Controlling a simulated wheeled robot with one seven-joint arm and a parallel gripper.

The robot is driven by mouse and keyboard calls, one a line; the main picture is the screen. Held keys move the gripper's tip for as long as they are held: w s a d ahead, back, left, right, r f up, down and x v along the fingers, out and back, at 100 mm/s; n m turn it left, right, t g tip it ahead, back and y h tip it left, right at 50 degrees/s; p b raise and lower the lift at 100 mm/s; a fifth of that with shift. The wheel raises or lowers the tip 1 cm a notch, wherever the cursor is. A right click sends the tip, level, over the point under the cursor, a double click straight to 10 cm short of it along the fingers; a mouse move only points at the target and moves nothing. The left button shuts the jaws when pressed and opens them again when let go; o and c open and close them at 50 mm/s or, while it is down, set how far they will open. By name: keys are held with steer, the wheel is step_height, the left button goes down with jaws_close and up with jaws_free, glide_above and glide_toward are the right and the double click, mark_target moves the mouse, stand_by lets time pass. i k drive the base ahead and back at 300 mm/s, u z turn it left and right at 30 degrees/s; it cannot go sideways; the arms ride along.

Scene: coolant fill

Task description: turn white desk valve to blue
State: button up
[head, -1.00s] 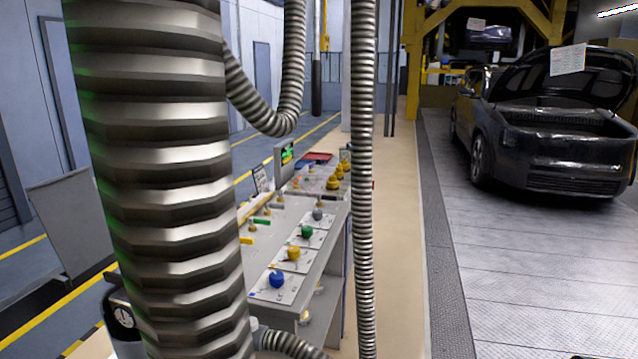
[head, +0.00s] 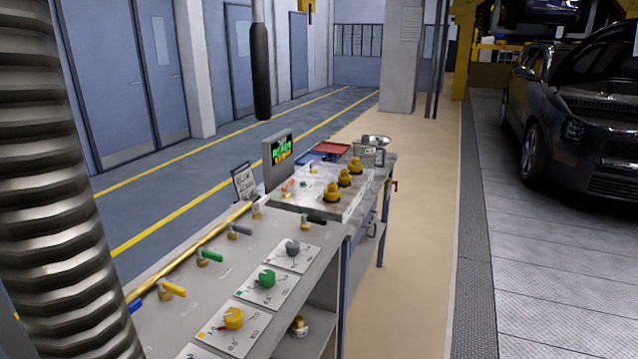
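The desk (head: 180,290) stands at lower centre in the head view. A pale grey-white knob (head: 292,247) sits on a white marked plate, the farthest in a row of knobs. Nearer are a green knob (head: 266,279) and a yellow knob (head: 233,318), each on its own plate. The plate markings are too small to read surely. I cannot tell which grey-white part is the task's valve. My gripper is not in view.
A large ribbed metal hose (head: 50,180) fills the left side. Beyond the knobs stand a small screen (head: 277,160), several yellow domed knobs (head: 343,178) and a red tray (head: 332,150). Beige floor (head: 410,250) right of the desk is clear. A dark car (head: 575,120) stands farther right.

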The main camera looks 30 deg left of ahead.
mark_target(257, 206)
steer(key=u, duration=0.3)
steer(key=i, duration=1.45)
steer(key=u, duration=1.45)
steer(key=i, duration=0.8)
steer(key=u, duration=1)
steer(key=i, duration=0.25)
steer(key=u, duration=0.2)
